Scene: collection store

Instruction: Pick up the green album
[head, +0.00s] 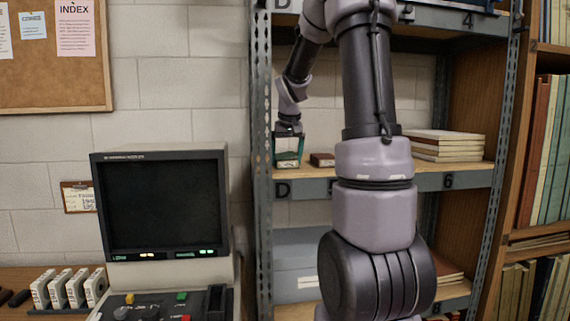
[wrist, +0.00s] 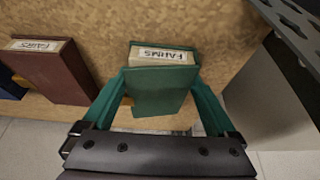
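In the head view my gripper (head: 288,153) points down at the shelf.
A metal shelf post (head: 262,180) is close on the left. A stack of books (head: 447,145) lies farther right.

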